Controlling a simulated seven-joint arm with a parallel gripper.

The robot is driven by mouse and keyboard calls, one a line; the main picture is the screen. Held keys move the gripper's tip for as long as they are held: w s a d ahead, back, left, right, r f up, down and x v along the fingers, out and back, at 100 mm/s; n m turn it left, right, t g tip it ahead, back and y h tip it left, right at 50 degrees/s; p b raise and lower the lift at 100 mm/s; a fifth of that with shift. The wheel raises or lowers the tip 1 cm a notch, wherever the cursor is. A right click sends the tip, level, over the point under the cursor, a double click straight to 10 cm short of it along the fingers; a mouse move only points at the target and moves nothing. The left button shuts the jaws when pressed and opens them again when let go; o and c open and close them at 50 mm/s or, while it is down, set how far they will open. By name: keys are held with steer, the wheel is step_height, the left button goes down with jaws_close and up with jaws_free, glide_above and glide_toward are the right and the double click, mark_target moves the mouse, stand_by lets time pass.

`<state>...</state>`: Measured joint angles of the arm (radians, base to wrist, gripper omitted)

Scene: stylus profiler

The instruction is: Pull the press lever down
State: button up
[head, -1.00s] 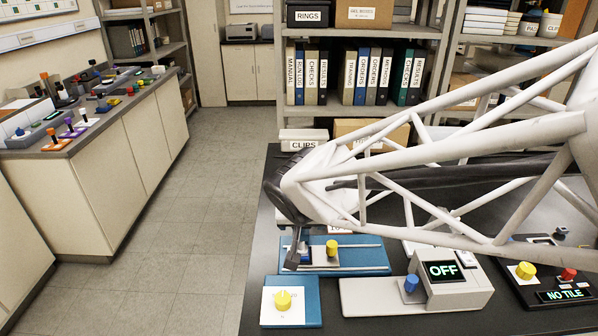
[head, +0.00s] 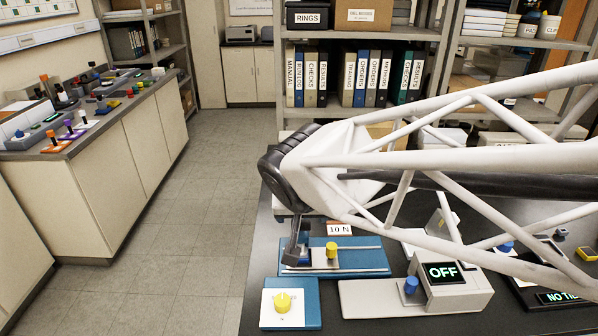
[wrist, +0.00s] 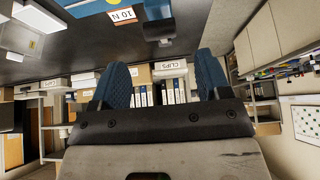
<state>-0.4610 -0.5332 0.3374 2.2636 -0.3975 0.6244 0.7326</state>
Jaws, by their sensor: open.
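My gripper (head: 295,250) points down at the left end of a blue plate with rails (head: 362,260), next to a yellow knob (head: 332,250) on a small carriage. In the wrist view its two blue-padded fingers stand apart with nothing between them; my gripper (wrist: 162,80) there faces the shelves. A label reading 10 N (head: 339,229) stands behind the plate, and it also shows in the wrist view (wrist: 122,15). I cannot pick out the press lever for certain; my arm covers much of the bench behind the plate.
A grey unit with an OFF display (head: 444,272) and blue knob (head: 411,285) stands right of a yellow dial on a white panel (head: 283,301). A box showing NO TILE (head: 565,297) is partly behind my arm. A shelf of binders (head: 370,78) stands behind the dark bench.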

steer(key=shift+w+r, duration=0.15)
steer(key=shift+r, duration=0.05)
steer(key=c, duration=0.5)
steer(key=w+r+g, duration=0.1)
steer(key=r, duration=0.1)
steer(key=w+r+g, duration=0.1)
steer(key=r, duration=0.2)
steer(key=w+r, duration=0.1)
steer(key=r, duration=0.2)
steer(key=shift+w+r+g, duration=0.1)
steer(key=shift+w+g, duration=0.3)
jaws_close()
steer(key=shift+w+r, duration=0.15)
steer(key=shift+r, duration=0.3)
